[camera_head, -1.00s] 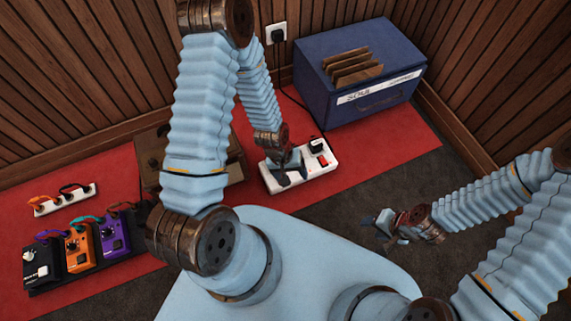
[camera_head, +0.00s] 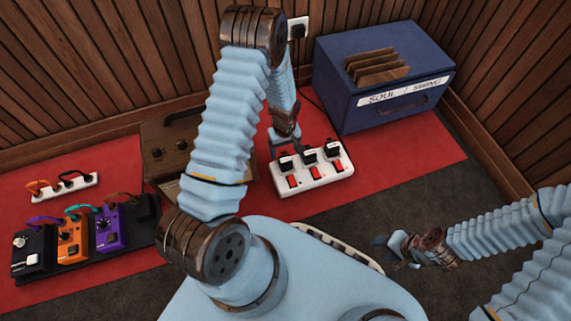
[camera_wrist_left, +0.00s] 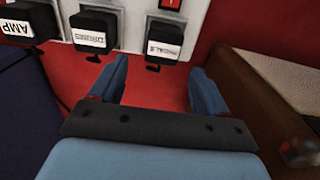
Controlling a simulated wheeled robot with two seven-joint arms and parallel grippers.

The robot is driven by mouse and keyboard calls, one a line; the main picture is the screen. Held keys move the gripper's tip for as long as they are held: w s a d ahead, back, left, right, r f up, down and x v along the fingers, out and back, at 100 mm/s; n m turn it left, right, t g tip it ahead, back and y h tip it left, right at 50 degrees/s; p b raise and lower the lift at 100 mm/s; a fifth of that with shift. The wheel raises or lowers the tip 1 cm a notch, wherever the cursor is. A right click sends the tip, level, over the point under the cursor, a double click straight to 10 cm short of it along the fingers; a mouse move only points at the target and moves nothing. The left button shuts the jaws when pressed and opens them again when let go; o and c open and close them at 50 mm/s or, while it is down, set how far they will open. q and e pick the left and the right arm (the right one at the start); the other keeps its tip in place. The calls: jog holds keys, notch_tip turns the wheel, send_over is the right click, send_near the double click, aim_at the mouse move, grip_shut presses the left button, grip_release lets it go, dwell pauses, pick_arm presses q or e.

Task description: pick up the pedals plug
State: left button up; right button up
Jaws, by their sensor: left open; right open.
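The pedals plug (camera_wrist_left: 165,38) is a black plug with a white label in the left wrist view, seated in a white power strip (camera_wrist_left: 128,37). In the head view it is the leftmost plug (camera_head: 286,163) on the strip (camera_head: 312,180). My left gripper (camera_head: 286,146) is open at the strip's wall side. In the left wrist view its fingers (camera_wrist_left: 160,78) are spread either side of the pedals plug's line, with the tips just short of it and nothing between them. My right gripper (camera_head: 387,241) is open and empty over the dark floor at right.
Plugs labelled DRUMS (camera_wrist_left: 93,29) and AMP (camera_wrist_left: 28,22) sit on the same strip. A blue record box (camera_head: 380,85) stands behind right, a brown case (camera_head: 165,150) at left. A pedalboard (camera_head: 80,245) and another white strip (camera_head: 62,187) lie further left.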

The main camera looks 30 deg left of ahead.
aim_at(285, 158)
pick_arm(q)
jog(key=f, duration=0.2)
jog(key=f+b, duration=0.1)
jog(key=f, duration=0.2)
jog(key=shift+s+d+f, duration=0.15)
jog(key=shift+s+f, duration=0.15)
jog(key=shift+f, duration=0.1)
jog(key=c, duration=0.8)
